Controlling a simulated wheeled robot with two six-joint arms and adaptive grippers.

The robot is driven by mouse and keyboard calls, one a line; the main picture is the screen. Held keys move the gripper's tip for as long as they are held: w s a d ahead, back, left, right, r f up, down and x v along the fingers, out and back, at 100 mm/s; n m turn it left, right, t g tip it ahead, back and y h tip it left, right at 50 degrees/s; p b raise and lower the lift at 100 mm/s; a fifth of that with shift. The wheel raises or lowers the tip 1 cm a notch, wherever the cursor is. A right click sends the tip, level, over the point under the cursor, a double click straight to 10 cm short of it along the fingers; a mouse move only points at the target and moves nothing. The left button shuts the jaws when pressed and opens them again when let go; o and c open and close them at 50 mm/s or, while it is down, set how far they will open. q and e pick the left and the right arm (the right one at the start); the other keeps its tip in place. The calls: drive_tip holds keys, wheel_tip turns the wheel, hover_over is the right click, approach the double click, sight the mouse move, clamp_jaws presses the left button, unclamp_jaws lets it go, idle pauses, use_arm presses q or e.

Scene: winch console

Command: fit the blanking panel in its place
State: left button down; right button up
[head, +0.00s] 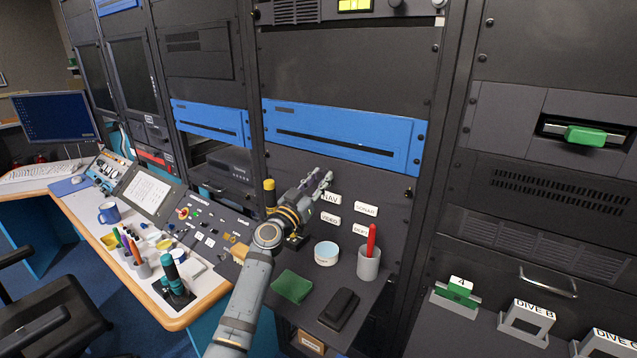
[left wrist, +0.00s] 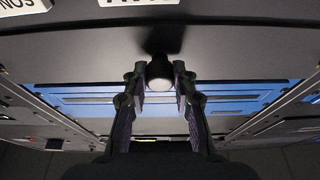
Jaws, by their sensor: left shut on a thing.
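My left gripper (head: 326,180) is in front of the centre rack, just below a blue slotted panel (head: 350,134). It is shut on a small round knob with a pale end (left wrist: 160,74), which shows between the fingers in the left wrist view. The knob is in front of a dark flat panel (head: 385,192) with white labels such as NAV and SONAR. I cannot tell which panel is the blanking panel, or whether the knob belongs to the dark panel. My right gripper is not in view.
Below my arm, the shelf holds a green cloth (head: 292,286), a dark case (head: 339,309), a round tub (head: 326,253) and a cup (head: 368,264) with a red marker. A bay with a green handle (head: 585,135) is in the right rack.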

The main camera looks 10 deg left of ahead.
use_arm(q)
drive_tip(key=shift+w, duration=0.15)
drive_tip(key=c, duration=1.5)
unclamp_jaws()
drive_tip(key=o, duration=0.4)
drive_tip(key=shift+r, duration=0.1)
drive_tip(key=shift+o, duration=0.5)
drive_tip(key=shift+o, duration=1.3)
drive_tip(key=o, duration=0.7)
drive_tip(key=shift+o, duration=0.2)
